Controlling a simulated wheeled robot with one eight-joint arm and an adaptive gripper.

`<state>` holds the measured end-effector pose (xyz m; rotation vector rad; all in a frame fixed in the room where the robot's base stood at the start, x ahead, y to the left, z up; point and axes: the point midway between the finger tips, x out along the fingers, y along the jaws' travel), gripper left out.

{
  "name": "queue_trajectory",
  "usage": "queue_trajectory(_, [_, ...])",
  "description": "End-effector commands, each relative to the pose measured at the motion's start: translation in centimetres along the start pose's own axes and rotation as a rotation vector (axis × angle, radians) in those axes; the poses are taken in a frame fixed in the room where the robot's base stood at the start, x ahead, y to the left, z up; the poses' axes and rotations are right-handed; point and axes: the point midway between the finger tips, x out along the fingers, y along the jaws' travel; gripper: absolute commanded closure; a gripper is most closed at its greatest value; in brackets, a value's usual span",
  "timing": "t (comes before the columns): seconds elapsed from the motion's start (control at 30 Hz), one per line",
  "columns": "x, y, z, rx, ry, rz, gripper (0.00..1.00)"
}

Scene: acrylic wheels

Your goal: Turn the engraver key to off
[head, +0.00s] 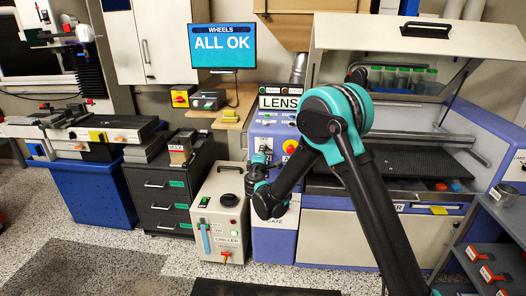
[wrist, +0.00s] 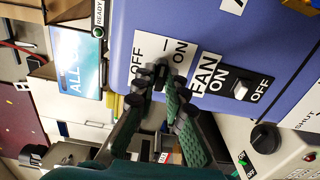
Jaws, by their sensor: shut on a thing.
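The white key plate (wrist: 146,50) marked OFF and ON is on the blue panel of the engraver (wrist: 215,35) in the wrist view. It also shows in the head view (head: 263,143), just above my gripper (head: 259,164). In the wrist view my gripper (wrist: 161,76) has its fingertips together at the lower edge of this plate, shut on the engraver key. The fingertips cover the key, so I cannot tell which way it points.
The fan switch (wrist: 240,91) with its own ON and OFF marks is close beside the fingers. A red button on yellow (head: 290,147) is to the right of the plate. The chiller (head: 221,215) stands at the lower left, and the raised engraver lid (head: 415,50) is at the right. A screen (head: 222,45) reads ALL OK.

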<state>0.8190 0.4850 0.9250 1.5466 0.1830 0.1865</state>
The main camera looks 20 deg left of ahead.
Motion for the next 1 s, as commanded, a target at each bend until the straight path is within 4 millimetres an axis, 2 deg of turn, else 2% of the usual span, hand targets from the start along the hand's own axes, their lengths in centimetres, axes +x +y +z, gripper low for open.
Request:
queue_trajectory(0.3, [-0.04,-0.04,0.0,-0.323,0.0,-0.001,1.0])
queue_trajectory(0.77, [-0.05,-0.05,0.0,-0.414,0.0,-0.001,1.0])
queue_trajectory(1.0, [-0.06,-0.06,0.0,-0.678,0.001,-0.001,1.0])
